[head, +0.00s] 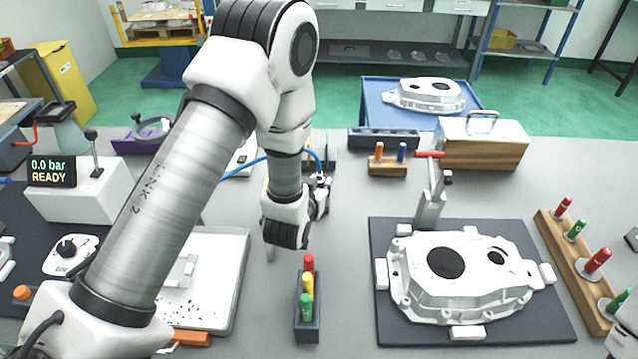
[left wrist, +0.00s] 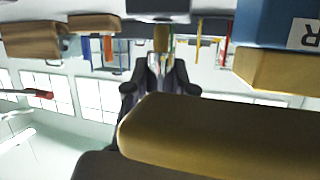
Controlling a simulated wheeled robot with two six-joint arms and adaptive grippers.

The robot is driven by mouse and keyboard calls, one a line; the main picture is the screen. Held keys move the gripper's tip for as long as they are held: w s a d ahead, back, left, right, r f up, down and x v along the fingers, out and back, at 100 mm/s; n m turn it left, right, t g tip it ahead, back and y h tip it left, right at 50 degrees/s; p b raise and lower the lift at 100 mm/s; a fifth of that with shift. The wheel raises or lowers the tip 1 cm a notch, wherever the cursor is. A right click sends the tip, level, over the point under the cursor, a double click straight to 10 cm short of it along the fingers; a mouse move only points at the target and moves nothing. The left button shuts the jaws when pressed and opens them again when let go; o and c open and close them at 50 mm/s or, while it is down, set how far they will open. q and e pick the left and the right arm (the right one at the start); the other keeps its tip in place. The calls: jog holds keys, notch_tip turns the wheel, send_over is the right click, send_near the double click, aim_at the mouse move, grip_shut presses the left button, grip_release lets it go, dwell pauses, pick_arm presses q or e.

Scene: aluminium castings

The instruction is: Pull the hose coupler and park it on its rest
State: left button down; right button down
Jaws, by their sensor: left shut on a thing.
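My left gripper (head: 320,184) is beyond my left wrist in the middle of the head view, above the grey bench. Its dark fingers also show in the left wrist view (left wrist: 160,76). It is shut on the hose coupler, which is mostly hidden by the gripper and wrist in the head view. The blue hose (head: 243,166) runs behind my arm and loops up to the gripper. A brass-coloured piece (left wrist: 161,38) shows by the fingertips in the left wrist view. I cannot make out the coupler's rest. My right gripper is out of view.
A casting (head: 460,277) sits on a dark fixture plate with a red-handled clamp (head: 431,180). A rack of coloured pegs (head: 306,318) stands just in front of my left wrist. A display box (head: 75,190) reads 0.0 bar READY. A large brass-coloured shape (left wrist: 220,137) fills the near wrist view.

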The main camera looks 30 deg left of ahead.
pick_arm(q)
jog(key=shift+f+b, duration=0.9)
jog(key=shift+f, duration=0.3)
jog(key=c, duration=0.9)
grip_release()
jog(key=v, duration=0.7)
jog(key=shift+s+r, duration=0.15)
jog(key=shift+s, duration=0.05)
